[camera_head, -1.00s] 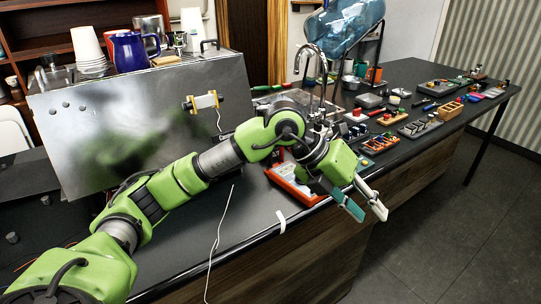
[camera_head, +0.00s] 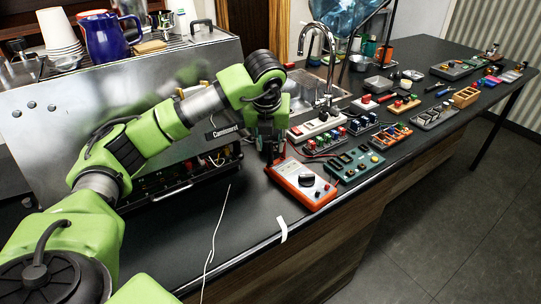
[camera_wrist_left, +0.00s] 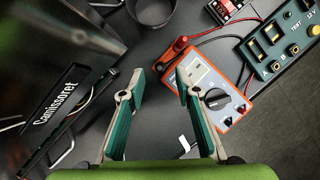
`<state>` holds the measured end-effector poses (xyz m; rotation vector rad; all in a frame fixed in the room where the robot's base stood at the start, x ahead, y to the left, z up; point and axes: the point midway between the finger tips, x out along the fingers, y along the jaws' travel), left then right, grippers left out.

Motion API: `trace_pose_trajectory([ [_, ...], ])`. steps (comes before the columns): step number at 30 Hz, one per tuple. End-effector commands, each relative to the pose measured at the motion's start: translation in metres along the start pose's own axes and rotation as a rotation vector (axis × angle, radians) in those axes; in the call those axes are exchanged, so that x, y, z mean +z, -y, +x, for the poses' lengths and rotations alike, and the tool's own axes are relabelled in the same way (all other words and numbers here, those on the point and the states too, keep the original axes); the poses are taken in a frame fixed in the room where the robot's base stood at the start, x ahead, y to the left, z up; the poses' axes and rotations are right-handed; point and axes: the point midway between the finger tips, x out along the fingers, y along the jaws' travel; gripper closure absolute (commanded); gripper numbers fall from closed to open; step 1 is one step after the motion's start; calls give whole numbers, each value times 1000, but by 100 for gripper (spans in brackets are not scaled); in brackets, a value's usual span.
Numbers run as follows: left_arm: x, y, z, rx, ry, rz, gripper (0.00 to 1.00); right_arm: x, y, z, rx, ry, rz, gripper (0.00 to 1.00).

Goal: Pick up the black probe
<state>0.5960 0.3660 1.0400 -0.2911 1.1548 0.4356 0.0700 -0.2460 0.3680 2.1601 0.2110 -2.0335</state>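My left gripper (camera_head: 268,148) points down over the counter, left of the multimeter and next to the brewer. In the left wrist view its green-padded fingers (camera_wrist_left: 161,74) are apart with nothing between them; the right finger overlaps the multimeter's near edge. My right gripper is not in view.
The metal brewer (camera_head: 70,125) stands close on the left, its "Camissoret" label (camera_wrist_left: 60,95) facing the gripper. A green test board (camera_head: 355,163) is right of the multimeter. A dark round cup (camera_wrist_left: 152,12) stands ahead. White tape (camera_head: 283,230) marks the counter's front edge.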

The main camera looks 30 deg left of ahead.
Motion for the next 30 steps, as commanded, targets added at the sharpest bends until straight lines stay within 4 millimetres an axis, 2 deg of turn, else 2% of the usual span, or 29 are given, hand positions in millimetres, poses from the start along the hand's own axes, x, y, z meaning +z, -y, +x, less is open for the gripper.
trace_pose_trajectory([
  [5,0,0,11,1,-3,0,70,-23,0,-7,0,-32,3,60],
  [9,0,-1,32,2,-5,1,70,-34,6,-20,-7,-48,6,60],
  [15,0,0,55,-1,-2,2,70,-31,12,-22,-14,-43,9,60],
  [22,0,0,56,-2,-1,2,70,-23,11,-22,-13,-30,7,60],
  [25,0,0,56,-2,-1,2,96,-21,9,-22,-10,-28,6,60],
  [26,0,0,56,-2,-1,2,100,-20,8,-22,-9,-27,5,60],
  [30,0,0,56,-2,0,2,100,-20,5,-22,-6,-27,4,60],
])
